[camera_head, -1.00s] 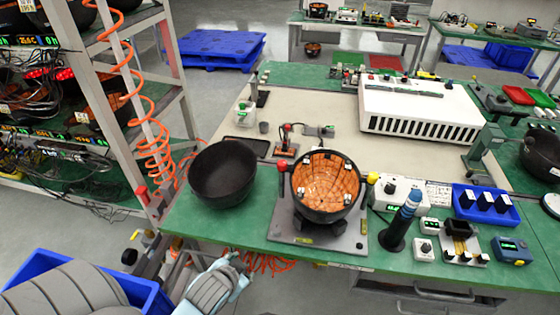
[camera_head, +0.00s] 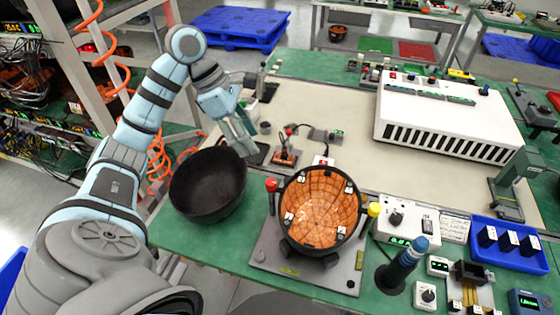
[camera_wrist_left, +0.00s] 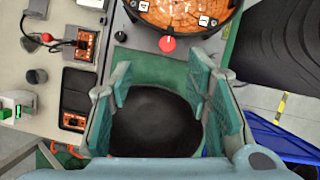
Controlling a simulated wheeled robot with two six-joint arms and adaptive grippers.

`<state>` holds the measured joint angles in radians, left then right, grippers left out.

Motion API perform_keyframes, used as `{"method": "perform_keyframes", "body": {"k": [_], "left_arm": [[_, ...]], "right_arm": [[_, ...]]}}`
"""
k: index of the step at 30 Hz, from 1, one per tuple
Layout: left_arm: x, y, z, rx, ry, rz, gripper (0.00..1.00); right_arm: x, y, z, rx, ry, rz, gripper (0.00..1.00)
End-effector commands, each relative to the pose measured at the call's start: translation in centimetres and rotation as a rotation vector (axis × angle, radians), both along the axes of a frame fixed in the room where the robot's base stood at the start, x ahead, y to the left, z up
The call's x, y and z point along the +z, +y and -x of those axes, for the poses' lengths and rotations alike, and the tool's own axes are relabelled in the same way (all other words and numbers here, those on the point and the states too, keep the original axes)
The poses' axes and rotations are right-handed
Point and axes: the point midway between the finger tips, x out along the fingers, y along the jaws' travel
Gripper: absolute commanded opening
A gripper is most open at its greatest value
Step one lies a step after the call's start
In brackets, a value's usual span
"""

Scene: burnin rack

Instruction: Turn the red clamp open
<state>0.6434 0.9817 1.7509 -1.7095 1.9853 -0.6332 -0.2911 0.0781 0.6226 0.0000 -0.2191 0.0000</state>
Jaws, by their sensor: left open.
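The red clamp knob (camera_head: 271,185) stands at the left rim of the round fixture holding a copper-coloured bowl-shaped board (camera_head: 318,212). It also shows in the left wrist view (camera_wrist_left: 167,44), beyond the fingertips and apart from them. A yellow knob (camera_head: 374,209) stands at the fixture's right rim. My left gripper (camera_head: 243,141) is above the bench behind the black bowl, up and left of the red clamp. Its fingers (camera_wrist_left: 160,85) are spread and empty, with the black bowl below them in the wrist view. My right gripper does not show.
The empty black bowl (camera_head: 208,186) stands left of the fixture. A small copper-coloured board (camera_head: 286,158) lies behind the red clamp. A blue-topped black tool (camera_head: 404,262) and white control box (camera_head: 402,222) stand right of the fixture. The pale mat behind is partly clear.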

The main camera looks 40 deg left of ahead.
Motion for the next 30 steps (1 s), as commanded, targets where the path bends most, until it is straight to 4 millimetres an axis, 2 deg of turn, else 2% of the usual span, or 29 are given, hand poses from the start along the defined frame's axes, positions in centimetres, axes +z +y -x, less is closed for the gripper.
{"method": "perform_keyframes", "body": {"k": [2, 5, 9, 12, 16, 21, 28, 30], "left_arm": [[-0.9, 0.4, 0.2, 0.003, 0.016, -0.022, 0.44], [-3.0, -0.3, -0.1, 0.0, 0.017, -0.02, 0.44], [-7.0, -1.8, -0.9, -0.001, 0.018, -0.016, 0.44], [-9.7, -2.7, -1.5, -0.001, 0.018, -0.015, 0.44], [-12.2, -3.7, -2.0, 0.001, 0.018, -0.016, 0.44], [-13.5, -4.2, -2.3, 0.002, 0.017, -0.018, 0.44], [-13.4, -4.2, -2.4, 0.002, 0.017, -0.018, 0.44], [-13.3, -4.2, -2.4, 0.002, 0.017, -0.018, 0.33]], "right_arm": [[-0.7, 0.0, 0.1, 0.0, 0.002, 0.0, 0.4], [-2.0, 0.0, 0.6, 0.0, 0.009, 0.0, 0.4], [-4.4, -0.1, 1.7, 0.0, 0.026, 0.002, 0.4], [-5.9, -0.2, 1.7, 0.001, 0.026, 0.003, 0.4], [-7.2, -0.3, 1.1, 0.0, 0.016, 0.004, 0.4], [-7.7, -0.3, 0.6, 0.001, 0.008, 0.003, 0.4], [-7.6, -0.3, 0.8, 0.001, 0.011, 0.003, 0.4], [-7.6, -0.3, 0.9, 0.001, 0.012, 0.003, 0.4]]}}
